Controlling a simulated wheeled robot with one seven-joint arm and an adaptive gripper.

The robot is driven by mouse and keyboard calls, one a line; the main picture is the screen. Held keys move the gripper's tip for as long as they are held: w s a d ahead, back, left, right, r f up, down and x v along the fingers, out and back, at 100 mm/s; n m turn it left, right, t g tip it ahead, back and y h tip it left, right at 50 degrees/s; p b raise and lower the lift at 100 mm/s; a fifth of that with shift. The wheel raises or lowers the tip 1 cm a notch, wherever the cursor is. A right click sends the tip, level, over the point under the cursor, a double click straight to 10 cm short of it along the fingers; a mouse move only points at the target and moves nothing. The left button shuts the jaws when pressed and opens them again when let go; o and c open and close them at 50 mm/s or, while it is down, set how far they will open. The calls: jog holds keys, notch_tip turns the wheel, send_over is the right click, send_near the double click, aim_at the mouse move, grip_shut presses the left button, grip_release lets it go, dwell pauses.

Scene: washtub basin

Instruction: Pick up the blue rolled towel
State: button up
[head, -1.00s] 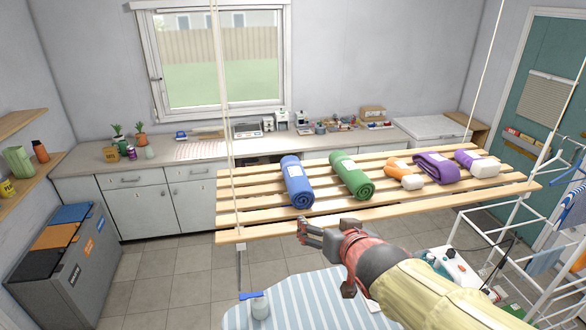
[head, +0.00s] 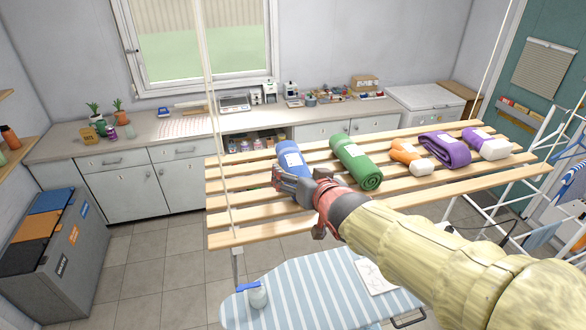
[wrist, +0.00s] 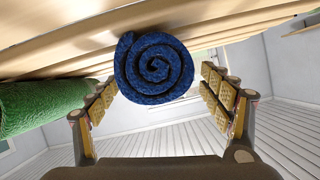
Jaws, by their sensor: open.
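The blue rolled towel (head: 289,153) lies on the hanging slatted wooden rack (head: 224,203), left of the other rolls. It has a white label, and my gripper hides its near end in the head view. In the wrist view the towel's spiral end (wrist: 154,68) faces the camera, between the two fingers. My gripper (head: 277,180) is open and empty at the near end of the towel. In the wrist view its padded fingers (wrist: 162,104) stand apart on either side of the roll, with a gap visible on the right.
A green rolled towel (head: 356,162) lies just right of the blue one and shows in the wrist view (wrist: 40,106). An orange towel (head: 405,153) and purple towels (head: 444,149) lie farther right. Ropes hold the rack. A striped ironing board (head: 310,290) stands below.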

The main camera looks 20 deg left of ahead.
jog(key=shift+p+x, duration=0.35)
jog(key=shift+x, duration=1.6)
jog(key=shift+d, duration=0.1)
jog(key=shift+s, duration=0.1)
jog(key=shift+c, duration=0.2)
jog(key=shift+c, duration=0.7)
jog(key=c, duration=1.1)
jog(key=shift+c, duration=0.3)
